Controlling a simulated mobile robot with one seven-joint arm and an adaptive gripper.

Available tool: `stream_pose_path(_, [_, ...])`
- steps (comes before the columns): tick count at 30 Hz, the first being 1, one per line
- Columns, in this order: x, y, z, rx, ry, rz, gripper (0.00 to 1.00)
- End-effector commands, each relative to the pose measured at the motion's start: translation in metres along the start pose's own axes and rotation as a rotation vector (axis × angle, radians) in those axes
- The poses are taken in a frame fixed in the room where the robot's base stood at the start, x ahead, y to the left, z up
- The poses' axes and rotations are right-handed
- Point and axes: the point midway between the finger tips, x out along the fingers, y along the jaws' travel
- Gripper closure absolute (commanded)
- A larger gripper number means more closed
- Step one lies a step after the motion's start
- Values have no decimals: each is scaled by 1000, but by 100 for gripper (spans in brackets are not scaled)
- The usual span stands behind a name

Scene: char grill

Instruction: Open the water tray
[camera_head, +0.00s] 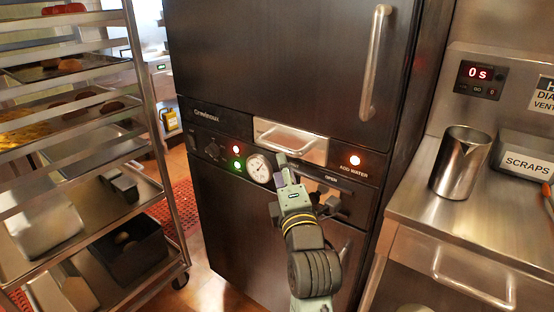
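The water tray (312,150) is a silver drawer front with a bar handle, set in the dark control panel of the smoker cabinet. It looks flush with the panel. The label "ADD WATER" and a lit orange lamp are to its right. My gripper (284,164) reaches up from below, its visible tip at the tray's lower edge, just under the handle. I cannot tell whether it touches the tray. Whether its fingers are open or shut is unclear from this angle.
The cabinet's upper door has a long vertical handle (375,62). A round gauge (259,168) is left of my gripper. A rolling rack (150,95) with trays stands at left. At right, a steel counter (415,200) holds a metal pitcher (460,165) and a "SCRAPS" container (525,160).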

Motion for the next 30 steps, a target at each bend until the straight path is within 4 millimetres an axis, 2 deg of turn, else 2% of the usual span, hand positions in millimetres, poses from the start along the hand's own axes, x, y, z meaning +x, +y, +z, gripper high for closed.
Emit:
stream_pose_path(3, [5,-4,-1,0,-4,6,65])
stream_pose_path(5, [21,6,0,4,-2,-1,65])
stream_pose_path(9, [50,6,0,4,-2,0,65])
stream_pose_path(15, [77,5,0,4,-3,1,65])
stream_pose_path(21, [86,2,0,4,-3,1,65])
stream_pose_path(28, [87,2,0,4,-4,2,65])
stream_pose_path(30, [87,2,0,4,-4,2,69])
